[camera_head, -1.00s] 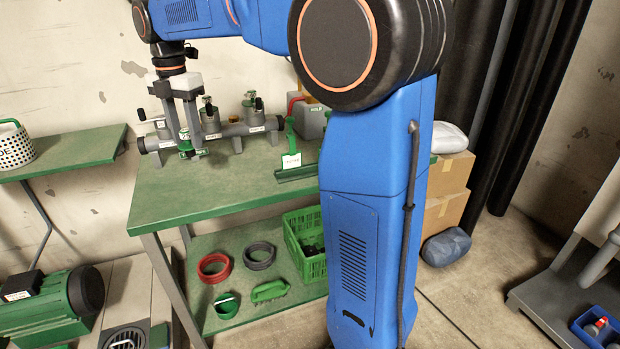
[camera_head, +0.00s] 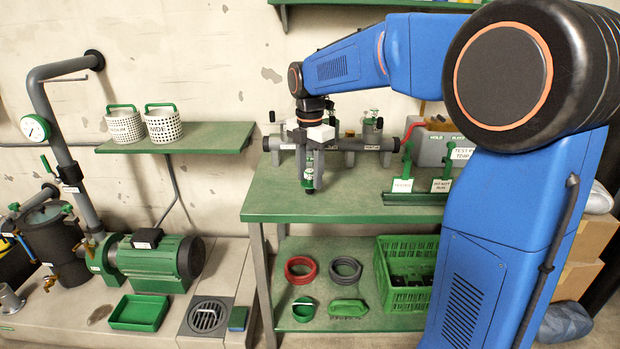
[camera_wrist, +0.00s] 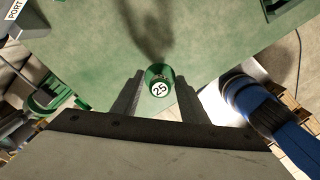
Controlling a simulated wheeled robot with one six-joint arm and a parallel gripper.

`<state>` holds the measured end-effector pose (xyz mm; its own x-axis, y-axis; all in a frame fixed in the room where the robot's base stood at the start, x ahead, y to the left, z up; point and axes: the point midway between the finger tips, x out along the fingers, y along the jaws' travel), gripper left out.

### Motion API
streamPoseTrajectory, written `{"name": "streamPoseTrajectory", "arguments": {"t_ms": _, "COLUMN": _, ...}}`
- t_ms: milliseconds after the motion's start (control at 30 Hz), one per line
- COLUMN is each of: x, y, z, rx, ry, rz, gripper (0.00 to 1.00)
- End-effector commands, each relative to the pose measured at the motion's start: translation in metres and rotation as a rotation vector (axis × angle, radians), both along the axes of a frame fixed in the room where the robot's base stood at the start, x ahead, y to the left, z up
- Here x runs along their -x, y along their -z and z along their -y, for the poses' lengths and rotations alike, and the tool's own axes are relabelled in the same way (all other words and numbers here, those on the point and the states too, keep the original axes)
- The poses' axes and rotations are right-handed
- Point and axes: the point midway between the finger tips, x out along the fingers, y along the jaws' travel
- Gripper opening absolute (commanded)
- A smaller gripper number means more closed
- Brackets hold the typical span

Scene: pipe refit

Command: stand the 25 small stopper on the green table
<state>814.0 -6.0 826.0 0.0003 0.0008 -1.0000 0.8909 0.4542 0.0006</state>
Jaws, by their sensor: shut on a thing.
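The small stopper (camera_wrist: 158,82) is green with a round white label reading 25. It is between the two dark fingers of my gripper (camera_wrist: 157,95) in the wrist view. In the head view my gripper (camera_head: 309,178) points down and is shut on the stopper (camera_head: 308,174), above the left part of the green table (camera_head: 345,203). In the wrist view the table top (camera_wrist: 105,45) lies beyond the stopper, with a dark shadow on it. I cannot tell whether the stopper's bottom touches the table.
A grey pipe manifold (camera_head: 355,145) with valves runs along the table's back. Signs on green stands (camera_head: 402,184) are to the right. The table's front middle is clear. Below, a shelf holds a red ring (camera_head: 300,268) and a green crate (camera_head: 408,296). A pump (camera_head: 155,262) stands at left.

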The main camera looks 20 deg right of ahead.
Motion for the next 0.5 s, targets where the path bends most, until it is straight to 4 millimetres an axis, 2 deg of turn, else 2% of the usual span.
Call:
{"name": "streamPoseTrajectory", "arguments": {"t_ms": 100, "x": 0.0003, "y": 0.0112, "z": 0.0, "rx": 0.0, "ry": 0.0, "rz": 0.0, "gripper": 0.13}}
{"name": "streamPoseTrajectory", "arguments": {"t_ms": 467, "x": 0.0, "y": 0.0145, "z": 0.0, "rx": 0.0, "ry": 0.0, "rz": 0.0, "gripper": 0.13}}
{"name": "streamPoseTrajectory", "arguments": {"t_ms": 500, "x": 0.0, "y": 0.0145, "z": 0.0, "rx": 0.0, "ry": 0.0, "rz": 0.001, "gripper": 0.47}}
